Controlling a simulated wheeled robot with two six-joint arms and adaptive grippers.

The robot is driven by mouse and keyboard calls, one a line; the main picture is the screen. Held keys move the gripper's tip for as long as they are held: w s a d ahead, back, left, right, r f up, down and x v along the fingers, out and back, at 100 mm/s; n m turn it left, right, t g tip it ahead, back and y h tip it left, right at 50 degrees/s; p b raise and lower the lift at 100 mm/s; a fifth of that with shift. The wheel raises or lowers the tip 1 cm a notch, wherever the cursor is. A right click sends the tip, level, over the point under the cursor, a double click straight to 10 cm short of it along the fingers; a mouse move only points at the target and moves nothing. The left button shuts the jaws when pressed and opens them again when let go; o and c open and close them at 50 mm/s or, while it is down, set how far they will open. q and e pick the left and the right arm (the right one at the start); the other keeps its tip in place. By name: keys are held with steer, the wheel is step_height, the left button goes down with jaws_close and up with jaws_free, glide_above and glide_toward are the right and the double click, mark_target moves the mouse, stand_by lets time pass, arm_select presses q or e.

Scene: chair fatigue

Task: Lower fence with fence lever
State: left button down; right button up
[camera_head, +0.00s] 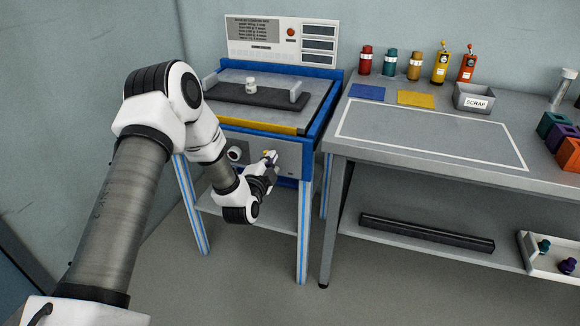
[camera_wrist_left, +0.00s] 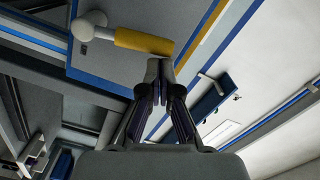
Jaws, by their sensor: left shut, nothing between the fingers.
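The fence lever shows in the left wrist view as a thick yellow handle (camera_wrist_left: 145,41) on a white rounded pivot (camera_wrist_left: 88,27), against the machine's front panel. The yellow fence bar (camera_head: 255,124) lies along the front edge of the blue-framed machine in the head view. My left gripper (camera_head: 270,157) is in front of the panel below that bar. In the wrist view its fingers (camera_wrist_left: 158,72) are shut and empty, with the tips close to the right end of the yellow handle. I cannot tell whether they touch it. My right gripper is not in view.
The grey workbench (camera_head: 430,130) to the right holds bottles, coloured pads and a scrap bin (camera_head: 474,98). A blue leg (camera_head: 304,220) stands right of my gripper.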

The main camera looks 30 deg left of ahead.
arm_select(q)
steer(key=a+n+p, duration=0.2)
steer(key=a+n, duration=0.1)
steer(key=shift+s+a+f, duration=0.1)
steer(key=shift+s+f, duration=0.1)
steer(key=shift+s, duration=0.2)
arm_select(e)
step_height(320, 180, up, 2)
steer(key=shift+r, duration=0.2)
